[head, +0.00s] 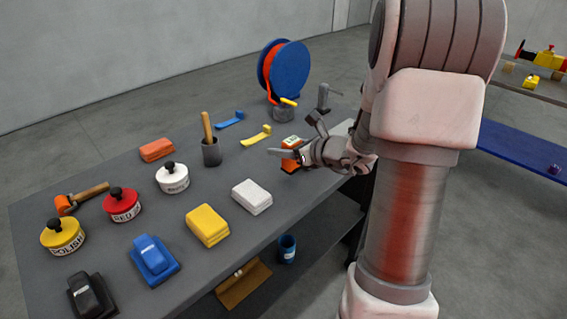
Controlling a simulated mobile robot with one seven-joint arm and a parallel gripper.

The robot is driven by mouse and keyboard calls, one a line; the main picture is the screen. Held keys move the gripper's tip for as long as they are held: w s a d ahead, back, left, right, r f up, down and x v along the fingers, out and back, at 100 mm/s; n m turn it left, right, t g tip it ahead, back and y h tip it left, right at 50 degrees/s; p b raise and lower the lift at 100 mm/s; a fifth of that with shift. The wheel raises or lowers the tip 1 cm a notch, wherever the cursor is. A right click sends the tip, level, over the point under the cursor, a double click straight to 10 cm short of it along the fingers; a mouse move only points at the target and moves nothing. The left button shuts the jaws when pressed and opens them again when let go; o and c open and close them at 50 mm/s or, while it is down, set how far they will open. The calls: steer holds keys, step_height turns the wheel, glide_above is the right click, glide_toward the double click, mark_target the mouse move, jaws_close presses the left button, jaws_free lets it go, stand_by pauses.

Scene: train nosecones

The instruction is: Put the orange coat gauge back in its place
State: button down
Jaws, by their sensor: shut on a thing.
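The orange coat gauge (290,163) shows near the right part of the grey workbench in the head view. It is an orange body with a small pale greenish display on top. My gripper (295,148) is shut on it, with the hand reaching in from the right. My fingers and hand cover part of the gauge. I cannot tell whether its underside touches the bench. No marked place for the gauge can be made out for certain.
On the grey bench (120,188) stand a blue reel (290,68), a grey cup with a brush (211,152), yellow (256,136) and blue (230,120) tools, a white-lidded tin (172,178), and a white cloth stack (252,196). A blue surface (515,152) lies at right.

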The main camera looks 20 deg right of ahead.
steer(key=shift+f+b, duration=0.5)
steer(key=shift+f, duration=1.5)
steer(key=shift+f, duration=0.15)
steer(key=shift+c, duration=1)
jaws_free()
steer(key=shift+s+r, duration=0.15)
steer(key=shift+r, duration=0.15)
steer(key=p+v, duration=0.1)
steer(key=v, duration=1)
steer(key=shift+s+p, duration=0.25)
steer(key=shift+p, duration=0.15)
steer(key=shift+d+r, duration=0.1)
steer(key=shift+d, duration=0.05)
